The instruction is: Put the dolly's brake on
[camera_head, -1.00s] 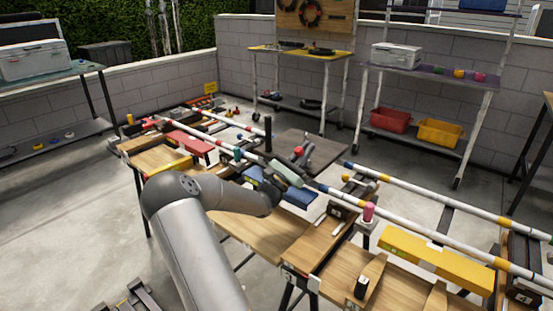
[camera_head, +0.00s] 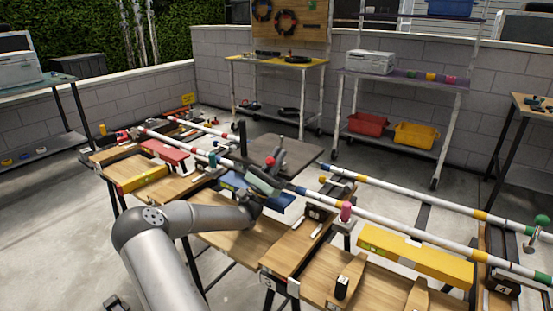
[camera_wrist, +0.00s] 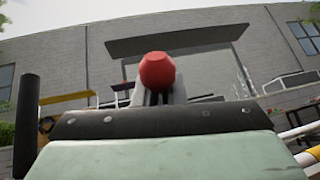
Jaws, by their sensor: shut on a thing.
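The dolly (camera_head: 300,151) shows as a dark flat platform on the striped rails, with a black upright post (camera_head: 243,138). A lever with a red knob (camera_head: 281,153) rises at its near side; I take it as the brake lever. In the wrist view the red knob (camera_wrist: 158,71) stands straight ahead, upright, beyond a pale green body with a dark bolted edge. My gripper (camera_head: 272,172) is at the lever, just below the knob, and is shut on it. The fingertips are mostly hidden, so the exact contact cannot be seen.
Striped rails (camera_head: 400,227) run across wooden-topped benches. A blue piece (camera_head: 285,203) lies close under my gripper. A red piece (camera_head: 165,150) is to the left. Shelves with bins stand behind on open floor.

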